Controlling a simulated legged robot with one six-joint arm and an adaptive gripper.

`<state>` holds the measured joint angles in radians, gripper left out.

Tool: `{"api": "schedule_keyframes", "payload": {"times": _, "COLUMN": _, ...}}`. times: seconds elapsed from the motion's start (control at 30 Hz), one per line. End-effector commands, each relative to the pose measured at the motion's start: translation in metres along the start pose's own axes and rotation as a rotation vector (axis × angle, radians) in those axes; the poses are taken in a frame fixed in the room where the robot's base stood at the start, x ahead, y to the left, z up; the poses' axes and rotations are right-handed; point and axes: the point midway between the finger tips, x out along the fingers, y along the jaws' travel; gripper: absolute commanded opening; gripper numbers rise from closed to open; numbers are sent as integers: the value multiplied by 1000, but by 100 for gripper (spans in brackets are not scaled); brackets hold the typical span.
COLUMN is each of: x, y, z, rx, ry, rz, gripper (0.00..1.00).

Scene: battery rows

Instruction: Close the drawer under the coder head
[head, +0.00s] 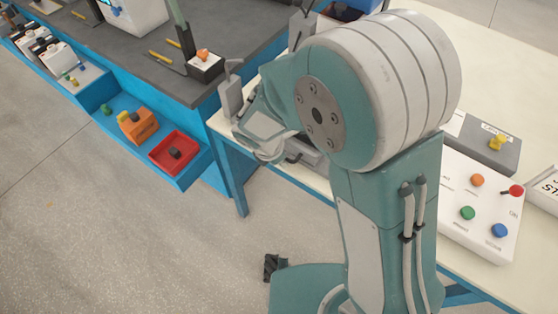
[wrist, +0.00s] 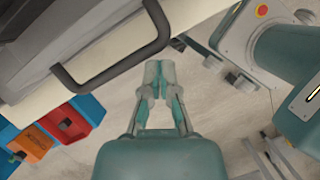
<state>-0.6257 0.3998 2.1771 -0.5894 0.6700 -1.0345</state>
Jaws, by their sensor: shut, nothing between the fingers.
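A dark bar handle (wrist: 112,76) on a grey body (wrist: 60,45) shows in the wrist view, at the upper left. The body reaches over the edge of the cream table; I cannot tell how far its drawer stands out. My gripper (wrist: 160,75) is shut and empty, its fingertips just right of the handle; I cannot tell whether they touch it. In the head view my arm covers most of this spot, and only part of a grey housing (head: 308,153) shows beside it. I cannot make out the coder head for certain.
A blue open shelf or drawer (head: 186,179) with an orange box (head: 139,126) and a red tray (head: 174,153) juts from the dark-topped bench (head: 240,50). A white button panel (head: 480,207) lies on the cream table (head: 520,277) at right. The floor at lower left is largely clear.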

Motion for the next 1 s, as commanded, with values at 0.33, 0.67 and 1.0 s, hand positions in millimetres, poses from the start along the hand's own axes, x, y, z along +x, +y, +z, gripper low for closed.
{"api": "schedule_keyframes", "payload": {"times": 0.33, "x": 7, "y": 8, "z": 16, "rx": 4, "ry": -1, "rz": -3, "gripper": 0}}
{"api": "schedule_keyframes", "payload": {"times": 0.67, "x": 29, "y": 40, "z": 76, "rx": 7, "ry": 0, "rz": -2, "gripper": 0}}
{"api": "schedule_keyframes", "payload": {"times": 1.0, "x": 49, "y": 70, "z": 130, "rx": 4, "ry": -1, "rz": -1, "gripper": 0}}
